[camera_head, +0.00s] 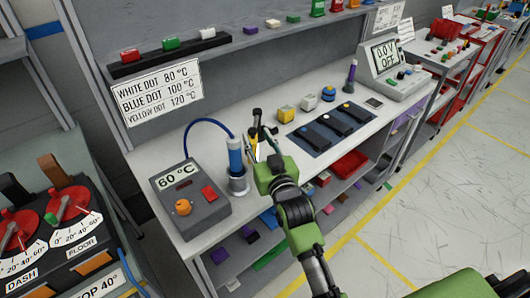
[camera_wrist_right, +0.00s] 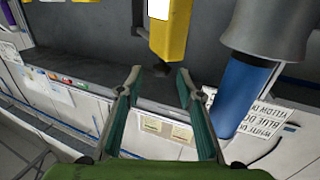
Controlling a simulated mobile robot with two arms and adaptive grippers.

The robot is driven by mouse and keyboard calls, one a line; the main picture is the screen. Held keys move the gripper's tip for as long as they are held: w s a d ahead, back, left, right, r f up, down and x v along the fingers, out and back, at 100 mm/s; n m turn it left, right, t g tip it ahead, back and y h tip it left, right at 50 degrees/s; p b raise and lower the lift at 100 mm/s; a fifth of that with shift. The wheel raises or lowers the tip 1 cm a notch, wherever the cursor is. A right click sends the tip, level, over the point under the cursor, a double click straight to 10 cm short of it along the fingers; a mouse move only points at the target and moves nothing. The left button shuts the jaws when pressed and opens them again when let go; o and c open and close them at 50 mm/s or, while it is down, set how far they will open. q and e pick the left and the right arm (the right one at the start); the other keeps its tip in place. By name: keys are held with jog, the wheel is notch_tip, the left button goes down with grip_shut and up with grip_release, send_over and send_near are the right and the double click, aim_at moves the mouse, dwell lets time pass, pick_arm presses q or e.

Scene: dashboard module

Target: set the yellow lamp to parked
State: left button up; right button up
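A yellow item with a white face and a dark tip (camera_wrist_right: 172,38) is at the top middle of the right wrist view, just beyond my fingertips; I take it as the yellow lamp. In the head view only a small yellow piece (camera_head: 257,151) shows beside my gripper, mostly hidden by it. My right gripper (camera_head: 264,122) is above the bench, right of the blue-handled tool in its grey holder (camera_head: 238,183). In the wrist view its two fingers (camera_wrist_right: 159,74) are apart with nothing between them. My left gripper is not in view.
The blue tool (camera_wrist_right: 240,92) and its holder stand close beside the fingers. A grey 60 °C box (camera_head: 190,205) is to the left. A shelf runs behind.

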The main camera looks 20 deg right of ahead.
jog(key=s, duration=0.8)
jog(key=shift+d, duration=0.1)
